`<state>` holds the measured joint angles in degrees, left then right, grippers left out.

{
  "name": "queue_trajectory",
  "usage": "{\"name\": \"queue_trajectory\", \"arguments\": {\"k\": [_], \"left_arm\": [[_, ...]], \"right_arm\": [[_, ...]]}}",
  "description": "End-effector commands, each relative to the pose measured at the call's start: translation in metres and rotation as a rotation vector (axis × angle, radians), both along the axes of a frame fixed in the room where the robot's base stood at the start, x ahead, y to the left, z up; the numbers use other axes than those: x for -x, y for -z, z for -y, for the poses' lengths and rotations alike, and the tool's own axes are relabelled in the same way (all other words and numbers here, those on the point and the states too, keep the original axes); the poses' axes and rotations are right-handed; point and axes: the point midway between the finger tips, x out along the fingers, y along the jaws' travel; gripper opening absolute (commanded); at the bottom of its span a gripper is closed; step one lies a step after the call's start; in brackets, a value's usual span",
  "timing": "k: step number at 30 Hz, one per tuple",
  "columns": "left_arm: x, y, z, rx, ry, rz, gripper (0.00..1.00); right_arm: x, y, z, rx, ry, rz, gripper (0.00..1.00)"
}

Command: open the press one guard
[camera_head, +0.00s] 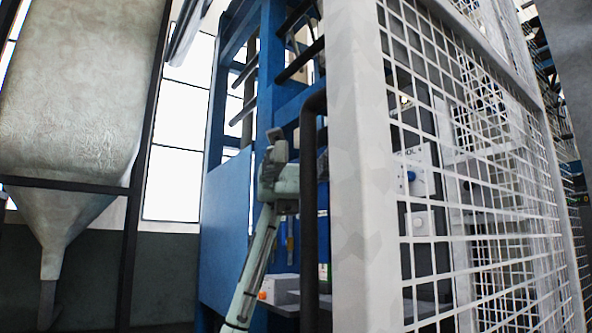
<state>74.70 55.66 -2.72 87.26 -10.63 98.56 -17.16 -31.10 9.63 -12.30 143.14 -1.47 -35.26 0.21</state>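The press guard is a white-framed mesh panel (470,185) filling the right side of the view. Its thick white post (358,190) stands upright near the middle. A dark vertical bar handle (310,240) bends at its top towards this post. My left gripper (277,143) is at the upper end of my pale arm, just left of the handle. The handle covers part of my wrist. I cannot tell whether the gripper touches the handle, and its finger opening is not clear. My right gripper is out of view.
The blue press frame (228,220) stands behind my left arm. A large pale hopper (78,90) in a dark frame is at the left. A white control box (414,172) with a blue knob shows through the mesh. Bright windows (182,140) are behind.

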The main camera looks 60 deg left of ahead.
Motion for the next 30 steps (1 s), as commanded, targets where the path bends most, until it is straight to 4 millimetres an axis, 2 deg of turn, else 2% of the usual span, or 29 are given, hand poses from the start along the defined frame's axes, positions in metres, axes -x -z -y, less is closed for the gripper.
{"name": "queue_trajectory", "arguments": {"k": [6, 12, 18, 30], "left_arm": [[-0.021, -0.002, -0.045, 0.007, 0.0, 0.0, 0.36], [-0.034, -0.001, -0.073, 0.003, -0.001, -0.001, 0.36], [-0.039, 0.0, -0.083, 0.002, -0.001, -0.001, 0.36], [-0.039, 0.0, -0.083, 0.001, 0.0, -0.002, 0.36]], "right_arm": [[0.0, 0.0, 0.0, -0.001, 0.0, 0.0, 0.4], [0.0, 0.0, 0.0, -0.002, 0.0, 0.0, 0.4], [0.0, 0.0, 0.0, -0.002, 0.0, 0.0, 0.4], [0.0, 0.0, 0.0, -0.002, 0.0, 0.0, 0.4]]}}
